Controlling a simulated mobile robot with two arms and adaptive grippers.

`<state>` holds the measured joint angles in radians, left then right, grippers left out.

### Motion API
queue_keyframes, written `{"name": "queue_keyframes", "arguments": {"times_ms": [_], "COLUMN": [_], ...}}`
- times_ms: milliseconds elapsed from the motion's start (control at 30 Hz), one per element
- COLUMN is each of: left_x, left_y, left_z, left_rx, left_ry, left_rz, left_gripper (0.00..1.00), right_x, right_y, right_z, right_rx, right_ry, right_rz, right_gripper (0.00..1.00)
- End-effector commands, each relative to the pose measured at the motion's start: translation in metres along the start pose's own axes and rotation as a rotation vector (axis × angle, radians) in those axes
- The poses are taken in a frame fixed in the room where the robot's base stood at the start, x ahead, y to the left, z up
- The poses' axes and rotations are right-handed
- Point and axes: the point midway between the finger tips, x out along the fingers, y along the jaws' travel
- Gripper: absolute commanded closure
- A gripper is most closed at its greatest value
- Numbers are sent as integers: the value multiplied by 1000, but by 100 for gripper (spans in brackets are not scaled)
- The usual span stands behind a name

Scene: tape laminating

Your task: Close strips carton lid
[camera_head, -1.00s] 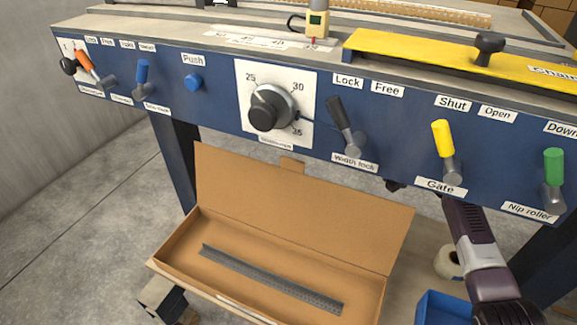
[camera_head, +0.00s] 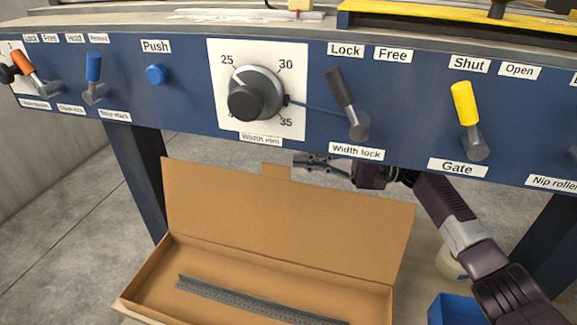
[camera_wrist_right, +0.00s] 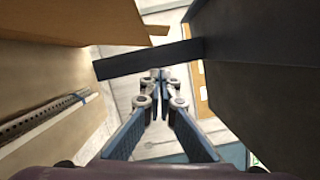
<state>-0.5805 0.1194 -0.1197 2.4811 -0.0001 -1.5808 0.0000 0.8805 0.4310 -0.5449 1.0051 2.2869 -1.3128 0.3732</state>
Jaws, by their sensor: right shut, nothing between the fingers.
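The strips carton (camera_head: 145,293) is a brown cardboard box standing open below the machine panel. Its lid (camera_head: 290,220) stands up at the back, with a small tab (camera_head: 276,171) at the top edge. Dark perforated strips (camera_head: 250,303) lie inside. My right gripper (camera_head: 302,161) is behind the lid's top edge, just under the panel, shut and empty, pointing left near the tab. In the right wrist view, the shut fingers (camera_wrist_right: 155,78) are in the middle, with the cardboard lid (camera_wrist_right: 80,22) and strips (camera_wrist_right: 45,118) to the left. My left gripper is not in view.
The blue machine panel (camera_head: 190,115) with knobs and levers hangs right above the gripper. The yellow gate lever (camera_head: 465,103) and dark width lock lever (camera_head: 340,88) stick out. A blue bin (camera_head: 450,310) stands at the lower right; a dark leg (camera_head: 140,165) is at left.

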Motion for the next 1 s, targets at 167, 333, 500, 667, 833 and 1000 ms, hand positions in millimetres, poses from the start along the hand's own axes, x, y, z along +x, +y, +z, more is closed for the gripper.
{"name": "queue_keyframes", "arguments": {"times_ms": [167,333,500,667,833,1000], "left_x": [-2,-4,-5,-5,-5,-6], "left_y": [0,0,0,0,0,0], "left_z": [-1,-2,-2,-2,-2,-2], "left_rx": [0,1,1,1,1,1], "left_ry": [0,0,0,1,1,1], "left_rz": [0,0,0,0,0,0], "left_gripper": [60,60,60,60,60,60], "right_x": [25,29,32,33,33,33], "right_y": [0,0,0,0,0,0], "right_z": [8,24,35,38,38,39], "right_rx": [-2,-1,0,0,0,-1], "right_ry": [1,1,1,2,2,1], "right_rz": [2,2,2,0,0,0], "right_gripper": [100,100,100,100,100,100]}}
